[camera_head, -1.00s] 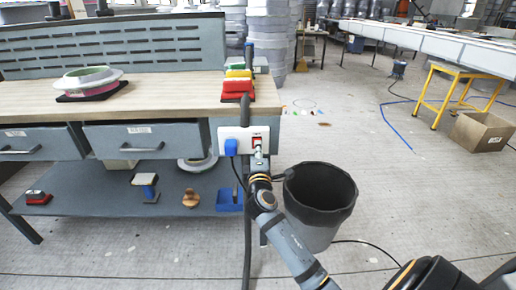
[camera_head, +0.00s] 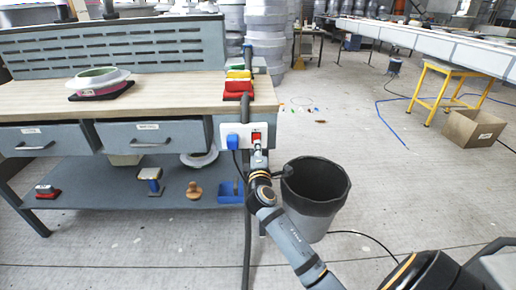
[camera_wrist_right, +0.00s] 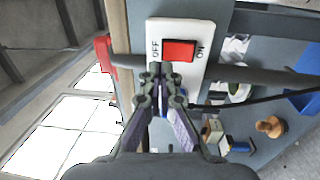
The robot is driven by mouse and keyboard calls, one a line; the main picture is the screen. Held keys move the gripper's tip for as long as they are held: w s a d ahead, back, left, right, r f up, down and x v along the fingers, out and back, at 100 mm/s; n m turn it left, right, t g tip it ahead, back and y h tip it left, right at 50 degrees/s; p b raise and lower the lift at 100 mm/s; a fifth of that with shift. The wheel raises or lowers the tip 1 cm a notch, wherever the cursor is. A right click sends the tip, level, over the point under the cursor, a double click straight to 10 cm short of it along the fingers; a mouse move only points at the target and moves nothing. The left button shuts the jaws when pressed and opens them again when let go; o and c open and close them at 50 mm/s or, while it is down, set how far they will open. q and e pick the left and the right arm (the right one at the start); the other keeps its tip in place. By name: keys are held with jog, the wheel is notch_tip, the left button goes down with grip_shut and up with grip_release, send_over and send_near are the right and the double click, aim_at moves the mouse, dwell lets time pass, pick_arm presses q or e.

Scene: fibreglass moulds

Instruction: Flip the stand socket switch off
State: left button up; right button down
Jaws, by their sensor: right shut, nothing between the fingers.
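My right gripper (camera_head: 257,150) is shut and empty, just below the switch. In the wrist view its fingertips (camera_wrist_right: 160,70) are near the switch's lower left corner; contact is unclear. My left gripper is out of view.
A grey bin (camera_head: 313,205) stands on the floor right of my right arm. Red and yellow blocks (camera_head: 238,86) lie on the bench top (camera_head: 170,88) above. Open floor lies to the right.

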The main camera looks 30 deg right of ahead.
pick_arm(q)
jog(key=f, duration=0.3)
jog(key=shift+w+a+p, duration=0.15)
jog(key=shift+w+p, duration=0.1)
jog(key=shift+p, duration=0.1)
pick_arm(e)
jog(key=v, duration=0.8)
jog(key=shift+s+r, duration=0.25)
jog(key=shift+r, duration=0.35)
jog(key=shift+a, duration=0.15)
